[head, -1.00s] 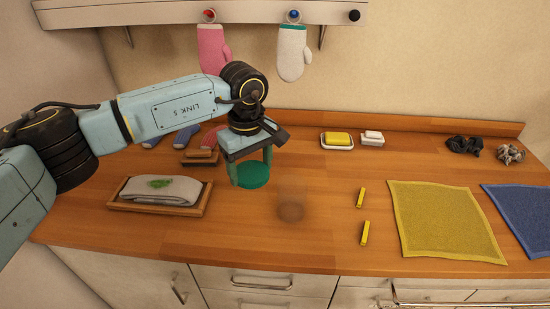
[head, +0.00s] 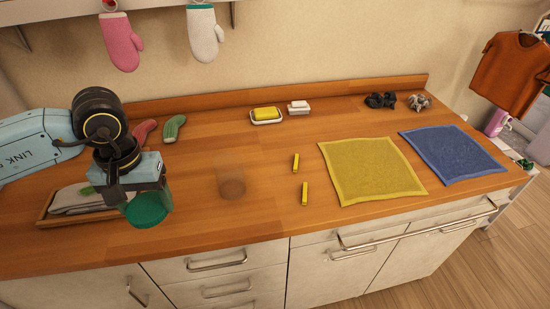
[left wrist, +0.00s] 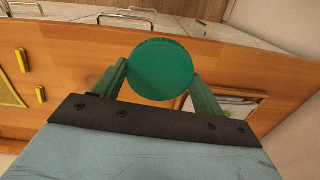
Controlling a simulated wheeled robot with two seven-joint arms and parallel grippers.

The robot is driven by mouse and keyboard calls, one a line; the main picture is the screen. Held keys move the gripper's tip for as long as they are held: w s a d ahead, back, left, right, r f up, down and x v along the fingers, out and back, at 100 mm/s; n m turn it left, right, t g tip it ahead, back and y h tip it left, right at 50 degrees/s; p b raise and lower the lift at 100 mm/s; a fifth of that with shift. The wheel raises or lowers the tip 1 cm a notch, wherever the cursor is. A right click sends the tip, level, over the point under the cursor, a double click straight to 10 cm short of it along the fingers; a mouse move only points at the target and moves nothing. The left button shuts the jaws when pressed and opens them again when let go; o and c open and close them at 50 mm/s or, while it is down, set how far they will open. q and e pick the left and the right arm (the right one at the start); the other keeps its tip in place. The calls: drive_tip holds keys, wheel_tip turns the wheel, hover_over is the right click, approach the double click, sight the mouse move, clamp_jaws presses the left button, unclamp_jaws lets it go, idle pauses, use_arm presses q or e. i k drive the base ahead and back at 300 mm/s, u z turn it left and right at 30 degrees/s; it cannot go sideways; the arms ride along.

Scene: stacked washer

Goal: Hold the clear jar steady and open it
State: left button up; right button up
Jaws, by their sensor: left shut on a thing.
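The clear jar (head: 231,182) stands upright on the wooden counter, left of the yellow sticks. It is see-through and faint, with a darker round base, and no lid shows on it. My left gripper (head: 146,198) is shut on a round green lid (head: 147,211), to the left of the jar and apart from it. In the left wrist view the lid (left wrist: 160,69) sits between the two green fingers. My right gripper is not in view.
A wooden tray (head: 43,214) with folded cloth is partly behind my left gripper. Two yellow sticks (head: 305,193) lie right of the jar, then a yellow cloth (head: 372,171) and a blue cloth (head: 452,155). A soap dish (head: 267,121) is at the back.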

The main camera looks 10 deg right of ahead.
sight(228, 166)
drive_tip(key=z, duration=0.4)
drive_tip(key=k, duration=0.5)
drive_tip(key=z, duration=1.05)
drive_tip(key=i, duration=0.75)
drive_tip(key=u, duration=0.4)
drive_tip(key=i, duration=0.7)
drive_tip(key=u, duration=0.8)
